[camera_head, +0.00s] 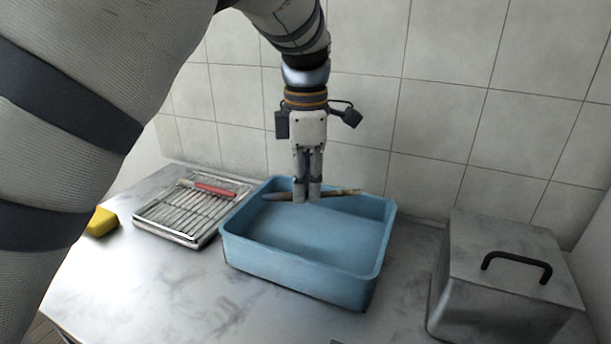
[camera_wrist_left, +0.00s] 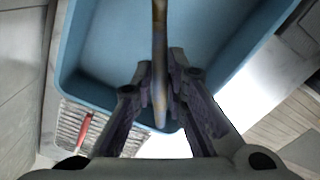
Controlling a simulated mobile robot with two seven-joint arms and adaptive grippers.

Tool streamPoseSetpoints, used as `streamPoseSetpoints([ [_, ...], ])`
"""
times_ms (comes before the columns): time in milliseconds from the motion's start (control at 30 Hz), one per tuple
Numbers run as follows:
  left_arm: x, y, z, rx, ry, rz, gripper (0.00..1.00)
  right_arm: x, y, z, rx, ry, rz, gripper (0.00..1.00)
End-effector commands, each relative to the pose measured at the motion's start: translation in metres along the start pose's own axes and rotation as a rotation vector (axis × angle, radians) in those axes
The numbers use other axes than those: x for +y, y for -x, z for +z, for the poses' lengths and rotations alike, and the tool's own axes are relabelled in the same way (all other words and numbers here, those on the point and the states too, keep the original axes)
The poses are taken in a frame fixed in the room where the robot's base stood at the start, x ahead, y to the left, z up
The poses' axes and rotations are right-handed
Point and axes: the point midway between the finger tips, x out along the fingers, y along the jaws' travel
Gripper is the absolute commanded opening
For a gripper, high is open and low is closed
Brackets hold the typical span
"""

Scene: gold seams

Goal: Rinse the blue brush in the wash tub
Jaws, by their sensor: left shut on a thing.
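The wash tub (camera_head: 300,273) is a blue open rectangular basin on the metal counter. Its floor looks smooth and light blue; I cannot tell whether water is in it. My left gripper (camera_head: 308,194) points down over the back part of the tub, shut on a thin brush (camera_head: 346,192). The brush lies roughly level across the fingers, its ends sticking out both sides. In the left wrist view the brush (camera_wrist_left: 160,45) runs between the fingers (camera_wrist_left: 160,88) above the tub (camera_wrist_left: 113,45). My right gripper is not in view.
Left of the tub, a metal rack (camera_head: 176,232) holds several thin tools and a red-handled one (camera_head: 215,189). A yellow block (camera_head: 102,222) sits at the left edge. A metal box (camera_head: 500,300) with a black handle stands right. A tiled wall (camera_head: 440,120) is behind.

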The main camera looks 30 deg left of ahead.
Motion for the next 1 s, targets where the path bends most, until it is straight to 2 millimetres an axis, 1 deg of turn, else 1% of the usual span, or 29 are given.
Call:
streamPoseSetpoints([
  [33, 0.0, -0.01, 0.0, 0.003, 0.0, -0.005, 0.0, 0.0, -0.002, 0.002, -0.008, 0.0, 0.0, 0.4],
  [100, 0.0, -0.019, 0.0, 0.004, -0.001, -0.005, 0.0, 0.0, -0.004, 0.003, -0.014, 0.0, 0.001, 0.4],
  [600, -0.001, -0.084, 0.0, 0.004, 0.0, -0.007, 0.0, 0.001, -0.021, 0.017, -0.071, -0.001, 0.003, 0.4],
  [800, -0.001, -0.096, 0.0, 0.002, 0.0, -0.004, 0.0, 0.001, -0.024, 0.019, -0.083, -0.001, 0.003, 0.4],
  [1000, -0.001, -0.097, 0.0, 0.0, 0.0, 0.0, 0.0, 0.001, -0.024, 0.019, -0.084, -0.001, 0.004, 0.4],
])
